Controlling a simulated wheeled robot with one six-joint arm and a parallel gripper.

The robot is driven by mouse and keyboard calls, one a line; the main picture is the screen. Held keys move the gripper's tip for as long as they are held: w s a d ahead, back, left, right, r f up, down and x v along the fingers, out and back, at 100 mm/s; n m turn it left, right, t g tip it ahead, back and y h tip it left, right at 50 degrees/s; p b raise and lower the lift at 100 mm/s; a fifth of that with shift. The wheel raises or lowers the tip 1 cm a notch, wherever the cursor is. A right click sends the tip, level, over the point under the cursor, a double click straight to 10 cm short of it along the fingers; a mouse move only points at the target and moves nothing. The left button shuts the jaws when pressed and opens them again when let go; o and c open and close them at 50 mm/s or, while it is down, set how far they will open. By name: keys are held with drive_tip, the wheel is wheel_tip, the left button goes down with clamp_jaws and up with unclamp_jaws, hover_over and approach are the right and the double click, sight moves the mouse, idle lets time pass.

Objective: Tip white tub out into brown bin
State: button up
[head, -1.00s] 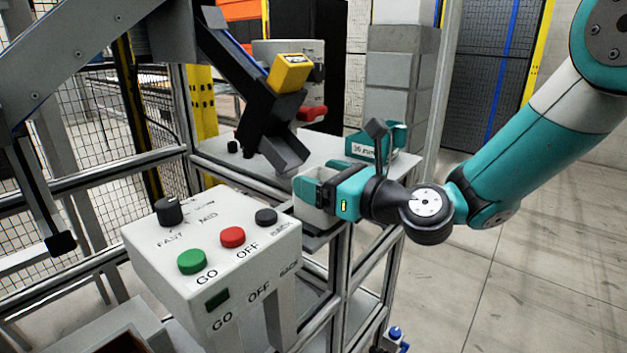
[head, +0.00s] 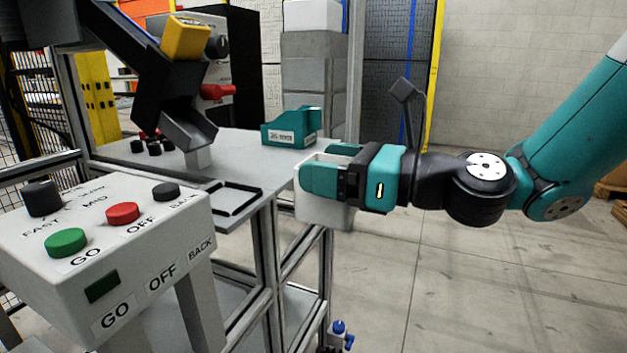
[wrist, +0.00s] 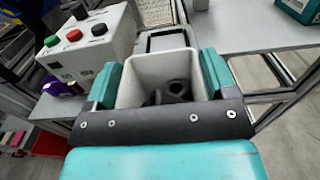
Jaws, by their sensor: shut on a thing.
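My gripper (head: 326,168) is shut on the white tub (head: 325,212), with one teal finger on each side of it. The tub is held about upright, just off the right front corner of the grey table. In the wrist view the white tub (wrist: 150,66) is between the two fingers, and several dark round parts lie inside it. I see no brown bin that I can make out clearly in either view now.
A grey control box (head: 110,250) with green, red and black knobs stands at the front left. The table (head: 245,150) carries a black marked square (head: 235,186), a black chute (head: 165,95) and a teal labelled bin (head: 290,130). Open floor lies right.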

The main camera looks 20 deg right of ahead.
drive_tip(key=shift+s+d+r+p, duration=0.1)
drive_tip(key=shift+r+p, duration=2.4)
wheel_tip(320, 180, up, 18)
drive_tip(key=p, duration=1.7)
drive_tip(key=shift+f+p, duration=0.2)
drive_tip(key=shift+p, duration=0.1)
drive_tip(key=shift+s, duration=0.1)
